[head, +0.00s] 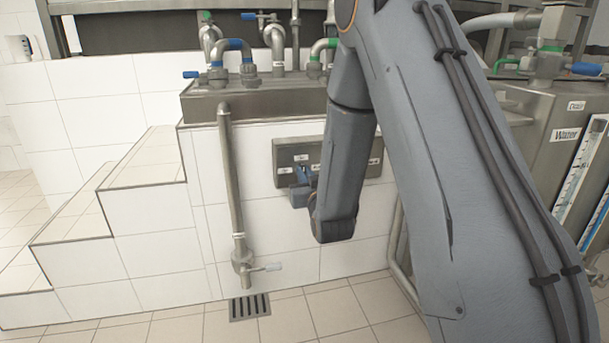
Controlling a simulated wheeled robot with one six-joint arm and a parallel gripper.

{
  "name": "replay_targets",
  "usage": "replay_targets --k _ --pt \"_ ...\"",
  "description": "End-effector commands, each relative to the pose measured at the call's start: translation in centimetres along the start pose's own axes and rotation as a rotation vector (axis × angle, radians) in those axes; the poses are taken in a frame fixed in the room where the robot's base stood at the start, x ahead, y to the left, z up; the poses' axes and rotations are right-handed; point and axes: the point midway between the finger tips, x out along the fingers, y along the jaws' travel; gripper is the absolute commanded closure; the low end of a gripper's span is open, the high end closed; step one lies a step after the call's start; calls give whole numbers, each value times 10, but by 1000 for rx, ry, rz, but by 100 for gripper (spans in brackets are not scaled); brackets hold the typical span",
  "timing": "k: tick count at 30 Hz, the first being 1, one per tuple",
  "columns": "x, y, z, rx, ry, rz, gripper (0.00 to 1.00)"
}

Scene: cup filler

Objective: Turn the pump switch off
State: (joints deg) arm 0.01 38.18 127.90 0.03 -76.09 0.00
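A grey metal switch panel (288,152) with small white labels is mounted on the white tiled wall, in the middle of the head view. My arm covers much of the panel's middle and right side. The pump switch itself cannot be made out; it seems hidden behind my arm and gripper. My gripper (299,190) shows only as a small blue-grey part just left of my last arm links, in front of the panel's lower left. Whether it touches the panel and how its fingers stand cannot be told.
A steel trough (262,102) with pipes and coloured valve handles sits above the panel. A vertical drain pipe (231,180) runs down to the left, over a floor grate (250,307). Tiled steps (140,216) rise at left. A steel tank (535,170) labelled Water stands at right.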

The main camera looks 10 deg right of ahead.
Motion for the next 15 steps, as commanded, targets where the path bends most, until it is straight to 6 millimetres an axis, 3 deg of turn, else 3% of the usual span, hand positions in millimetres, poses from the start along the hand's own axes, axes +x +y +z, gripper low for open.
replay_targets --k 15 --pt "-1 -1 0 -73 -2 -1 100"
